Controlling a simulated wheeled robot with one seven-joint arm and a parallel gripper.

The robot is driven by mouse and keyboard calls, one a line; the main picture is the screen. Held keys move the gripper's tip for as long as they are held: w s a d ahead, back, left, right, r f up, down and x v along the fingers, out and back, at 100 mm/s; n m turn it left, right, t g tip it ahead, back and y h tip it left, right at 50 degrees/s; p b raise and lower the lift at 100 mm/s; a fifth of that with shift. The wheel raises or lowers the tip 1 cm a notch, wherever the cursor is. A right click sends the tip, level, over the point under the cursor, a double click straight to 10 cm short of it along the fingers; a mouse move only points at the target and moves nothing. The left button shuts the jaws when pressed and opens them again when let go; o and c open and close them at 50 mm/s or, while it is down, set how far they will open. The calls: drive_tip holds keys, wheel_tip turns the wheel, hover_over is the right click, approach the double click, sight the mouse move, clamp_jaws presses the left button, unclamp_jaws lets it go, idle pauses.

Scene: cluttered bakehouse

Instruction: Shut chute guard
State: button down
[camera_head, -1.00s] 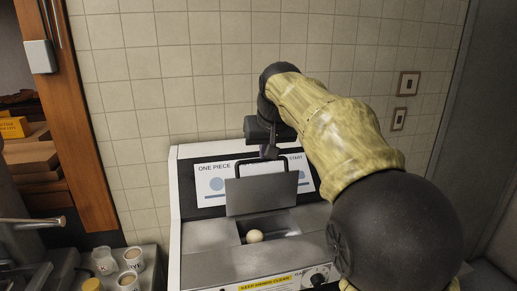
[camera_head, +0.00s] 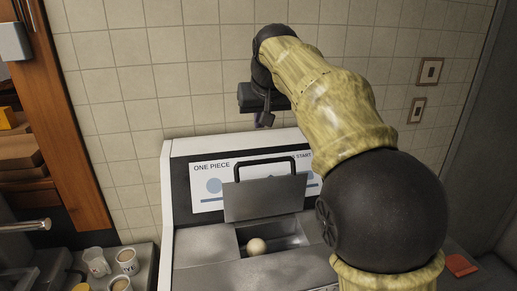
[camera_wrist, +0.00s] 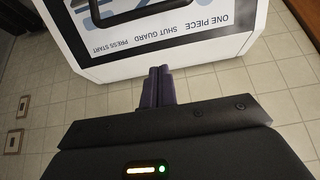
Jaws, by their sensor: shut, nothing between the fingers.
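The chute guard (camera_head: 265,198) is a grey metal flap with a black bar handle (camera_head: 264,163). It stands raised at the back of the chute opening (camera_head: 285,235) on the white and grey machine (camera_head: 168,210). A pale dough ball (camera_head: 256,246) lies in the open chute. My gripper (camera_head: 265,118) is above and behind the handle, apart from it, near the tiled wall. In the wrist view my gripper (camera_wrist: 158,72) has its dark fingers together and empty. The machine's label panel (camera_wrist: 170,35) and part of the handle (camera_wrist: 120,12) show there upside down.
Several cups (camera_head: 126,261) stand on the counter at the lower left, by a tap (camera_head: 25,226). A wooden shelf frame (camera_head: 60,130) is at the left. Two small framed plates (camera_head: 430,71) are on the wall at the right.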

drive_tip(key=shift+s+d, duration=0.1)
wheel_tip(320, 180, down, 9)
drive_tip(key=w+p, duration=0.1)
drive_tip(key=p, duration=0.2)
drive_tip(key=shift+a+f+p, duration=0.15)
drive_tip(key=shift+a+p, duration=0.05)
drive_tip(key=shift+p, duration=0.15)
idle(0.3)
drive_tip(key=shift+f+b, duration=0.1)
drive_tip(key=shift+b, duration=0.3)
